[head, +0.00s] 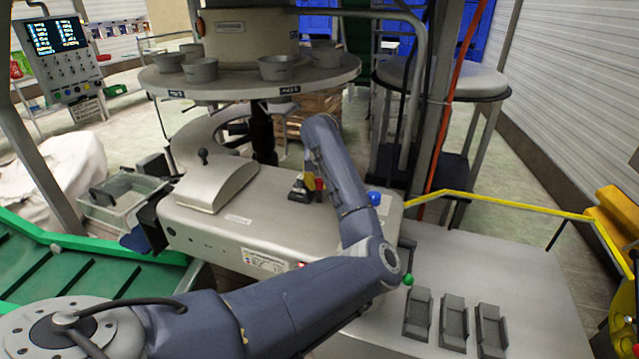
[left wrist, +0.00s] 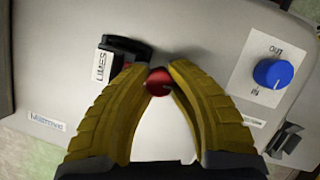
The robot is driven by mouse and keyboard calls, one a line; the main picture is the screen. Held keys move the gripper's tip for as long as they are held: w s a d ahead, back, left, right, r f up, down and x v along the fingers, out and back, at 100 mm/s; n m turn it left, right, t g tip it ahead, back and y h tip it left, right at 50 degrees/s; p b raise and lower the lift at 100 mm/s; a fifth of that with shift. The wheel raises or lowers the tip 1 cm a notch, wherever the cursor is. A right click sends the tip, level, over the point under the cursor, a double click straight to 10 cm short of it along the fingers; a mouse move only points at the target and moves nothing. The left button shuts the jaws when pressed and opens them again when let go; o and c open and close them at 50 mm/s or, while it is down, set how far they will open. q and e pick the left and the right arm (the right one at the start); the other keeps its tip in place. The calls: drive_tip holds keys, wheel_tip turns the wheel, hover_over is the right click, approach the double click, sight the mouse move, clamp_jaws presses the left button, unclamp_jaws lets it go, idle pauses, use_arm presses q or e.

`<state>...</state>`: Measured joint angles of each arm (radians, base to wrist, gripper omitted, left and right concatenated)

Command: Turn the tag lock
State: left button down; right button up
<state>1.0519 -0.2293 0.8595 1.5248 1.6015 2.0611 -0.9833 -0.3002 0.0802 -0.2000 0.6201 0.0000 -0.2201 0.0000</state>
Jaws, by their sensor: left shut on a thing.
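My left gripper (head: 310,183) is over the top of the grey machine (head: 235,215). In the left wrist view its yellow fingers (left wrist: 160,75) are closed on a small red knob (left wrist: 158,82). The red knob also shows beside the fingers in the head view (head: 319,185). A black block with a LIMES label (left wrist: 110,62) sits just left of the fingers. A round blue knob (left wrist: 272,72) on a white plate marked OUT and IN stands to the right, apart from the gripper. It also shows in the head view (head: 375,198). My right gripper is not in view.
A black lever (head: 203,157) stands on the machine's left housing. A green ball knob (head: 408,280) and three grey holders (head: 453,322) are on the right-hand metal top. A round table with metal cups (head: 277,68) is behind. A yellow rail (head: 500,204) runs at the right.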

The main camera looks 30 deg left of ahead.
use_arm(q)
drive_tip(key=shift+a+r, duration=0.15)
drive_tip(key=shift+r, duration=0.05)
idle(0.3)
drive_tip(key=c, duration=1.7)
unclamp_jaws()
drive_tip(key=o, duration=0.6)
drive_tip(key=shift+f, duration=0.15)
drive_tip(key=v, duration=1.2)
